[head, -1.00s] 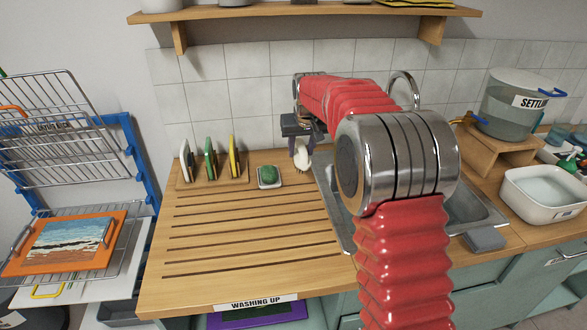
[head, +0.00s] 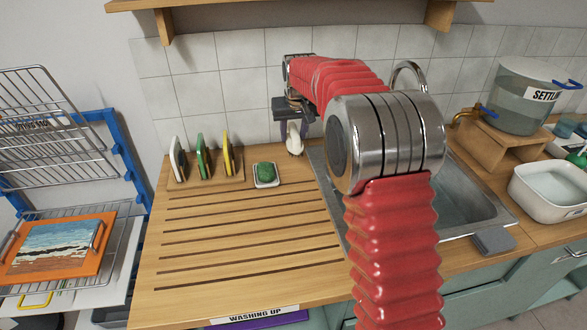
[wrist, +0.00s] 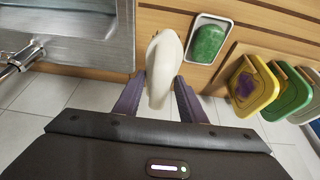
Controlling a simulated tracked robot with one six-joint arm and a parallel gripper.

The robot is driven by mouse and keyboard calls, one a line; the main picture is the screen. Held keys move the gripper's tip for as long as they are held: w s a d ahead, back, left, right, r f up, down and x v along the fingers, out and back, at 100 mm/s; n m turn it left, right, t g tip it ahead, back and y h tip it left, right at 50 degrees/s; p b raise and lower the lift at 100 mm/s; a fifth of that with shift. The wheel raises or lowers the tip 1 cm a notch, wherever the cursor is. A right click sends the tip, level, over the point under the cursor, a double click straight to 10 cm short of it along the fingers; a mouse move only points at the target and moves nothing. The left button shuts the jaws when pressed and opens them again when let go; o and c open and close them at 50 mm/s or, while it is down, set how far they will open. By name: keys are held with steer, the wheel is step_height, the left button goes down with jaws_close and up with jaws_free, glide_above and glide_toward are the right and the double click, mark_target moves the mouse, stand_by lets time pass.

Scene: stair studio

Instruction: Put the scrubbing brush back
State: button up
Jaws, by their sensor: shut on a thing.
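My gripper (wrist: 160,100) is shut on a pale cream, rounded, elongated thing (wrist: 164,65), which looks like the scrubbing brush. The brush is just left of the sink and right of a small white dish (head: 277,182) holding a green lump (head: 264,173). I cannot tell whether the brush touches the counter.
A wooden rack (head: 232,180) holds upright white, green and yellow boards, left of the dish. The grooved wooden drainer (head: 240,230) is clear in front. The metal sink (head: 465,200) lies right, partly behind my arm. The tiled wall (head: 235,100) rises close behind.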

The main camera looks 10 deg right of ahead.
step_height(320, 180, down, 6)
steer(key=shift+r, duration=0.1)
stand_by(0.4)
steer(key=shift+f, duration=1.85)
steer(key=o, duration=1)
steer(key=shift+f, duration=0.1)
steer(key=shift+o, duration=0.2)
